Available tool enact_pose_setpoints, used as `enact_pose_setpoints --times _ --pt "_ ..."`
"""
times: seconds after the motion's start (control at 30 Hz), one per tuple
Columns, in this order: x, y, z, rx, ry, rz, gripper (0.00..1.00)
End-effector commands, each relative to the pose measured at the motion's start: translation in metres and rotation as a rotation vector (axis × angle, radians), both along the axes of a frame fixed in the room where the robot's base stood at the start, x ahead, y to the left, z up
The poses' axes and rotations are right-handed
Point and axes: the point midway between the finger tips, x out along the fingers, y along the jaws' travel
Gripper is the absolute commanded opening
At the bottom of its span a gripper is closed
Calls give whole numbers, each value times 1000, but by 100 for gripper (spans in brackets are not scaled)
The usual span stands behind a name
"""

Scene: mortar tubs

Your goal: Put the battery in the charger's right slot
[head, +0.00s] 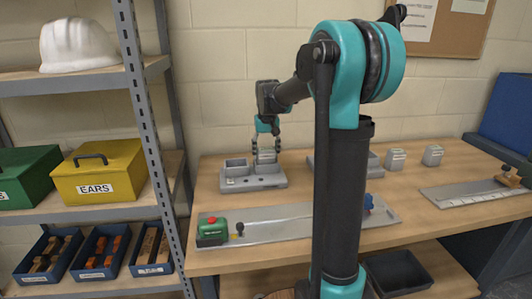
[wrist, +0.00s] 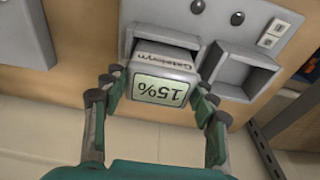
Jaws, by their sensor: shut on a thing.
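The grey charger (head: 252,182) stands on the workbench in the head view, with two open-topped slots. Its left slot (head: 237,163) looks empty. My gripper (head: 267,150) is shut on the battery (head: 266,157), a pale grey block, at the right slot. In the wrist view the charger (wrist: 215,38) appears turned round, and the battery (wrist: 165,78) shows a "15%" display between the fingers, over the slot on that picture's left. The other slot (wrist: 243,76) is empty there. How deep the battery sits is not clear.
Two grey blocks (head: 396,159) (head: 433,155) stand at the back right. Another grey tray (head: 374,165) is partly hidden behind my arm. A long grey plate (head: 275,221) with a green box (head: 211,232) lies in front. A metal shelf (head: 140,110) stands left.

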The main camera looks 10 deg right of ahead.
Motion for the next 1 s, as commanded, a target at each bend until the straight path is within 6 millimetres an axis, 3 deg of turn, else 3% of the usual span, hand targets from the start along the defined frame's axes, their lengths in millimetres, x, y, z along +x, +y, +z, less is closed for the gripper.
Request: enact_pose_setpoints --times 0.17,0.2,0.33,0.73,1.0 --pt "0 0 -3 0 0 0 12" --pt "0 0 -3 0 0 0 63" --pt "0 0 -3 0 0 0 79" --pt "-1 0 4 0 0 0 79" --pt "-8 0 50 0 0 0 79"
